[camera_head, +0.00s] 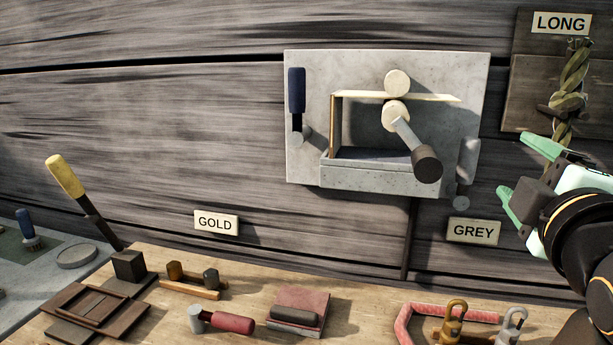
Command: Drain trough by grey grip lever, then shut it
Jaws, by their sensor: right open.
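A grey stone trough (365,178) is fixed to a pale wall panel (385,65). Its inside looks dark bluish; I cannot tell how much liquid it holds. A lever with a pale grey grip (468,158) stands at the panel's right edge, its round pivot (461,202) below, above a GREY sign (473,232). A dark-gripped crank (427,163) slants down in front of the trough. A navy-gripped lever (296,90) stands upright at the left. My right gripper (524,172) is open and empty, right of the grey grip and apart from it. My left gripper is out of view.
A twisted rope (570,85) hangs under a LONG sign (561,23), close above my right gripper. A bench (255,275) below holds blocks, a red-handled tool (228,322) and clips (452,322). A yellow-gripped lever (65,175) stands left of the GOLD sign (216,222).

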